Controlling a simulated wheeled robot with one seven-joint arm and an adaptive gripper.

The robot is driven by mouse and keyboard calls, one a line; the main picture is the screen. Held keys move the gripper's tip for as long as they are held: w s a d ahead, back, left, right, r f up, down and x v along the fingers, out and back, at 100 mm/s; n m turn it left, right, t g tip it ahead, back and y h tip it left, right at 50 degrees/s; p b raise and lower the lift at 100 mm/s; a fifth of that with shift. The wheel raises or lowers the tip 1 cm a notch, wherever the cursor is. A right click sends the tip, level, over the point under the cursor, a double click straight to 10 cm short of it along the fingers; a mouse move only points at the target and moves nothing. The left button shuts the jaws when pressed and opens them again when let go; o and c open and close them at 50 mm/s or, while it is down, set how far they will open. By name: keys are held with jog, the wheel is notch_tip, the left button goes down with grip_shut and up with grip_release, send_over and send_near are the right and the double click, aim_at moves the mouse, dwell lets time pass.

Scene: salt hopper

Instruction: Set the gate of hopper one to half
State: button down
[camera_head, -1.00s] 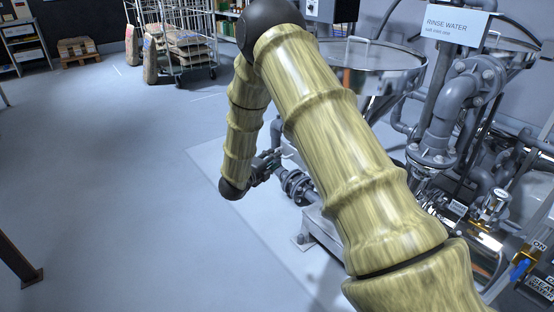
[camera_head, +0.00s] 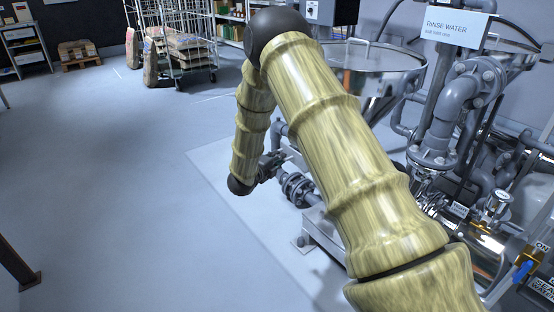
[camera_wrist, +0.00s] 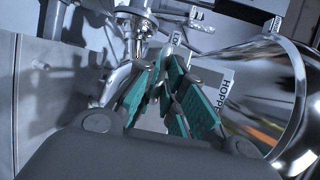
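A large steel hopper with a conical underside (camera_head: 385,85) stands behind my arm in the head view. In the wrist view a shiny steel round body with a thick rim (camera_wrist: 300,95) fills the right side. A white label reading "HOPPE…" (camera_wrist: 223,93) shows sideways beside it; its number is not readable. A bent metal rod or pipe (camera_wrist: 118,82) is beyond the fingers. I cannot make out the gate or its setting. In the head view my gripper (camera_head: 275,165) is near grey flanged piping.
Grey flanged pipes (camera_head: 297,188) lie close to my gripper. More pipework (camera_head: 440,130) and a "RINSE WATER" sign (camera_head: 458,27) are at the right. A wire cart with sacks (camera_head: 187,45) stands at the back. The floor at the left is clear.

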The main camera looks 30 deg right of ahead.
jog(key=shift+w+d, duration=0.15)
jog(key=shift+d, duration=1.85)
jog(key=c, duration=1.5)
grip_release()
jog(key=shift+a, duration=0.1)
send_near(287, 153)
jog(key=v, duration=0.3)
jog(key=shift+s+a+r, duration=0.15)
jog(key=shift+s+a, duration=0.1)
jog(key=shift+s, duration=0.05)
